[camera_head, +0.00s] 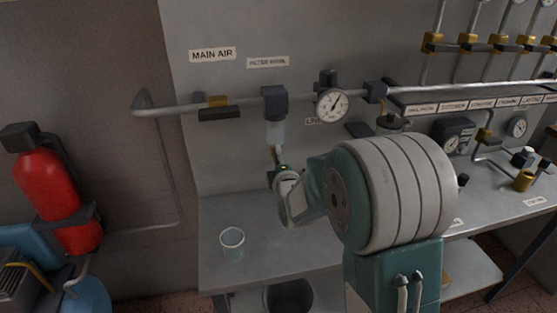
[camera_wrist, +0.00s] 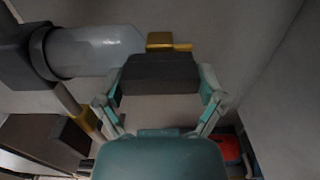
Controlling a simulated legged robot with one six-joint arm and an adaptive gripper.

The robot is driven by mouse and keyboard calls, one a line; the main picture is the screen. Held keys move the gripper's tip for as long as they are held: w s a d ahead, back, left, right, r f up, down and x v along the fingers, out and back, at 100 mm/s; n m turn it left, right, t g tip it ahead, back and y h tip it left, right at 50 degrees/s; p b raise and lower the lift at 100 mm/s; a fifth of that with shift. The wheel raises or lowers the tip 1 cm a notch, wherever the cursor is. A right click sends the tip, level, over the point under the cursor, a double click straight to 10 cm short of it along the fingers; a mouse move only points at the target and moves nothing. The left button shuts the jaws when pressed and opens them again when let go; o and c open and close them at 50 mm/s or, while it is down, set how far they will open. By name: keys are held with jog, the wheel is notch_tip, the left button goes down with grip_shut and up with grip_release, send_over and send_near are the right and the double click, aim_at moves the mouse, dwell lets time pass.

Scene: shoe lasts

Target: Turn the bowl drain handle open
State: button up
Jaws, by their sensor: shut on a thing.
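The filter bowl (camera_head: 275,133) is a clear cylinder hanging under a dark filter head (camera_head: 274,103) on the wall pipe. In the wrist view the bowl (camera_wrist: 95,50) lies at the upper left, with the yellow drain fitting (camera_wrist: 168,43) at its end. The dark block-shaped drain handle (camera_wrist: 160,75) sits beside that fitting, between my fingers. My gripper (camera_wrist: 161,88) is shut on the handle, a finger at each side.
The main air valve (camera_head: 217,106) is on the pipe to the left, with a gauge (camera_head: 332,104) to the right. A clear cup (camera_head: 232,241) stands on the bench (camera_head: 212,270), left of my arm. A red extinguisher (camera_head: 48,190) is at the far left.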

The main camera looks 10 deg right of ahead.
jog(key=shift+a+f, duration=0.15)
jog(key=shift+f, duration=0.1)
jog(key=o, duration=0.8)
jog(key=shift+a, duration=0.1)
jog(key=shift+s, duration=0.1)
jog(key=s, duration=1.1)
jog(key=shift+s, duration=0.4)
